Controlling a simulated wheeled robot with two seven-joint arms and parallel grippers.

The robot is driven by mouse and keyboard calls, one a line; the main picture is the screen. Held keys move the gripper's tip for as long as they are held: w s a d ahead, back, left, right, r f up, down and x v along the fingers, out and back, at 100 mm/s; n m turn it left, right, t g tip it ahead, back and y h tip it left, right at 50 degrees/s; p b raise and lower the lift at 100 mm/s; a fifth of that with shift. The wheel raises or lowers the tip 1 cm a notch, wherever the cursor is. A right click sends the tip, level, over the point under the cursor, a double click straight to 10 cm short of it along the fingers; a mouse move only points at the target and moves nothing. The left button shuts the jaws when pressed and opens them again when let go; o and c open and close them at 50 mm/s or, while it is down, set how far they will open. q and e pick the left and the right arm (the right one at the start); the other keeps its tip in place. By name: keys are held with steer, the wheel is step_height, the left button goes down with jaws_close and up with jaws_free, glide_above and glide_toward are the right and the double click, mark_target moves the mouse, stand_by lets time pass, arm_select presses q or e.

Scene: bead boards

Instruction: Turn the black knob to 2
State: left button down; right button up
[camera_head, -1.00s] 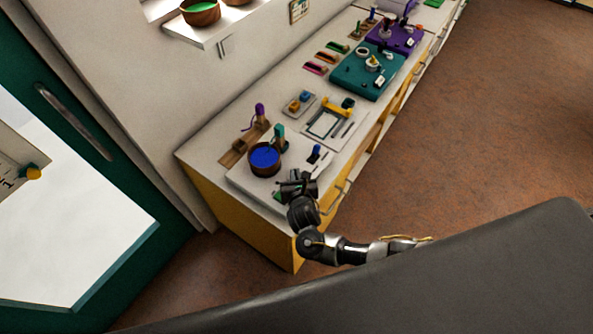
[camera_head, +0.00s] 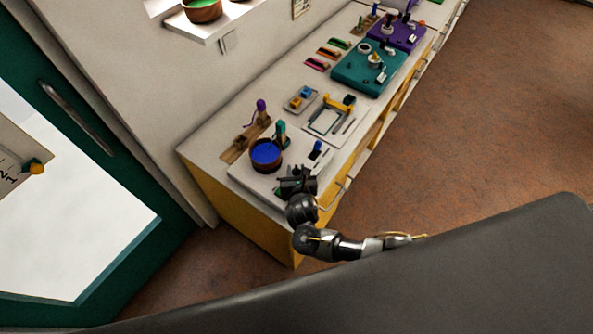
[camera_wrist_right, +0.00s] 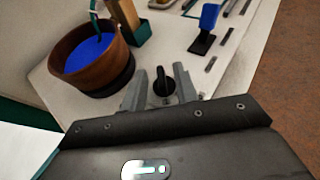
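The black knob (camera_wrist_right: 161,84) shows in the right wrist view as a dark upright grip on a white board (camera_wrist_right: 140,68). My right gripper (camera_wrist_right: 160,76) has its two grey fingers on either side of the knob, spread, with a narrow gap showing beside it. I cannot tell whether either finger touches it. Any numbers around the knob are hidden or too small to read. In the head view my right gripper (camera_head: 297,181) is over the near end of the same board and covers the knob. My left gripper is not in view.
A brown pot with blue contents (camera_wrist_right: 92,55) stands just left of the right gripper. A blue switch-like piece (camera_wrist_right: 207,20) stands beyond it. Teal (camera_head: 368,70) and purple (camera_head: 405,36) boards lie farther along the counter. Open floor (camera_head: 480,130) is to the right.

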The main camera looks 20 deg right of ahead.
steer(key=shift+s, duration=0.1)
steer(key=shift+s+a+r, duration=0.1)
steer(key=shift+s, duration=0.2)
steer(key=v, duration=1)
